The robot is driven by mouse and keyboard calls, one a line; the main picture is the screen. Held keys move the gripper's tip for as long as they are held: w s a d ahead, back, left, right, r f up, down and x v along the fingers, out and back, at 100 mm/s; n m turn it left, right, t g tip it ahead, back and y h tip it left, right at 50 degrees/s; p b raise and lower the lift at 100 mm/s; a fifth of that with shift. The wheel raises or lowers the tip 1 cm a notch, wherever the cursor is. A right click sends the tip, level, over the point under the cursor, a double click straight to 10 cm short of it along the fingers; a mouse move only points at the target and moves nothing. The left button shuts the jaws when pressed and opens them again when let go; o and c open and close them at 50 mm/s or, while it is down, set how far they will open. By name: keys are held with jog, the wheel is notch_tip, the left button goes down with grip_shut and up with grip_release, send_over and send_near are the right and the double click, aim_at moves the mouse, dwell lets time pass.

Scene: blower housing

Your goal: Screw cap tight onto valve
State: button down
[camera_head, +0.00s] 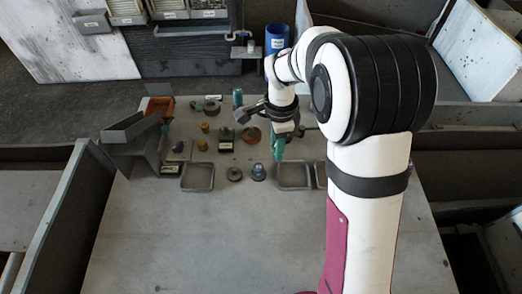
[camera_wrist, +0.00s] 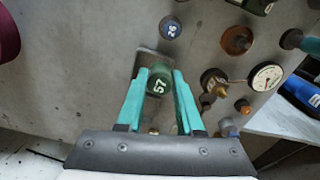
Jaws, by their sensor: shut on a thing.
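My gripper (camera_wrist: 160,72) has two green fingers, closed on a round green cap (camera_wrist: 159,80) marked with what looks like "57". In the wrist view the cap sits between the fingertips, in front of a shallow grey tray (camera_wrist: 147,62); I cannot tell whether it touches the tray. A brass fitting (camera_wrist: 213,83), possibly the valve, stands to the right of the gripper and is apart from it. In the head view my gripper (camera_head: 278,150) points down near the tray (camera_head: 293,177); the held cap cannot be made out there.
A blue numbered piece (camera_wrist: 170,28) stands close by; it also shows in the head view (camera_head: 258,173). A dial gauge (camera_wrist: 267,76) and an orange-brown round part (camera_wrist: 237,40) lie to the right. Another tray (camera_head: 198,178) is at left. The front table is clear.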

jog(key=w+d+m, duration=0.1)
jog(key=w+m, duration=0.3)
jog(key=w+d+m, duration=0.1)
jog(key=w+m, duration=0.4)
jog(key=w+d+f+m, duration=0.1)
jog(key=w+m, duration=0.3)
jog(key=w, duration=0.1)
jog(key=shift+w+d, duration=0.2)
jog(key=shift+w, duration=0.05)
jog(key=shift+w+r+n, duration=0.1)
jog(key=shift+n, duration=1)
jog(key=n, duration=1)
jog(key=shift+n, duration=0.4)
jog(key=shift+f+n, duration=0.3)
jog(key=shift+f, duration=1.2)
jog(key=shift+f, duration=0.55)
